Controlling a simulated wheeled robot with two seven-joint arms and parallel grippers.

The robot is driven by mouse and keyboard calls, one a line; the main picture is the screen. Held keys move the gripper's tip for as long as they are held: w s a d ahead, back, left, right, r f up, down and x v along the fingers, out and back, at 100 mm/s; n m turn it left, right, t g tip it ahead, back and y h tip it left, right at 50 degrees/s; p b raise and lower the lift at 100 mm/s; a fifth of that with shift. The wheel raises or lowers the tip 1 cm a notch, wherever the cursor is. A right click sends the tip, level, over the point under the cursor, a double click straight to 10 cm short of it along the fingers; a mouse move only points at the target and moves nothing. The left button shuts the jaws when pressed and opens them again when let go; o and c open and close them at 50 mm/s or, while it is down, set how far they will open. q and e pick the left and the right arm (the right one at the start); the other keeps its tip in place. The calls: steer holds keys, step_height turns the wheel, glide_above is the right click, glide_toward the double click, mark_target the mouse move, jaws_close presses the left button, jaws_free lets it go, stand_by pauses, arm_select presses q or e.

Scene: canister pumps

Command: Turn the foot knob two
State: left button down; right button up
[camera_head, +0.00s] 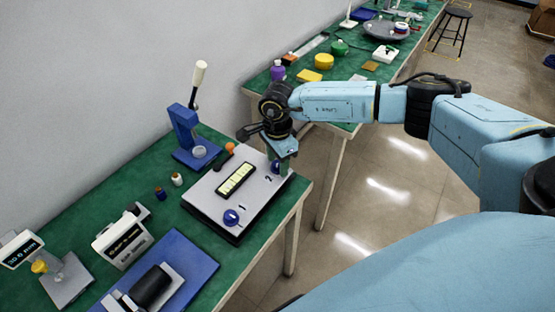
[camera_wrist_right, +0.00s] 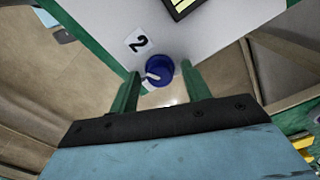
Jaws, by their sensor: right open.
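The foot knob two is a blue round knob (camera_wrist_right: 159,68) with a white pointer mark, beside the printed label 2 (camera_wrist_right: 138,41) on a pale panel box (camera_head: 217,203). In the head view this knob (camera_head: 276,168) is partly hidden below my right gripper (camera_head: 279,161). In the right wrist view the two green fingers of my right gripper (camera_wrist_right: 161,75) stand open, one on each side of the knob. I cannot tell whether they touch it. A second blue knob (camera_head: 232,216), by the label 1, sits at the box's near end. My left gripper is not in view.
The box has a black-framed yellowish display (camera_head: 236,179) and stands near the edge of a green table (camera_head: 82,207). A blue press with a lever (camera_head: 184,125) stands behind it. A blue tray (camera_head: 200,265) and small devices lie at the near left. Another green table stands beyond.

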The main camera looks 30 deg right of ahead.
steer(key=c, duration=1)
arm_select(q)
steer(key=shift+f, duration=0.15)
arm_select(e)
steer(key=n+b, duration=0.3)
steer(key=n, duration=0.2)
steer(key=shift+f+n+b, duration=0.1)
steer(key=shift+n+b, duration=0.2)
steer(key=shift+n, duration=0.4)
steer(key=n+b, duration=0.2)
steer(key=n, duration=0.1)
steer(key=shift+n+b, duration=0.3)
steer(key=shift+n, duration=0.5)
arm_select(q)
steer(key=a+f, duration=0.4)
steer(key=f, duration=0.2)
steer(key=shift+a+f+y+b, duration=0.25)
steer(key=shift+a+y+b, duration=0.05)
arm_select(e)
steer(key=shift+n, duration=0.3)
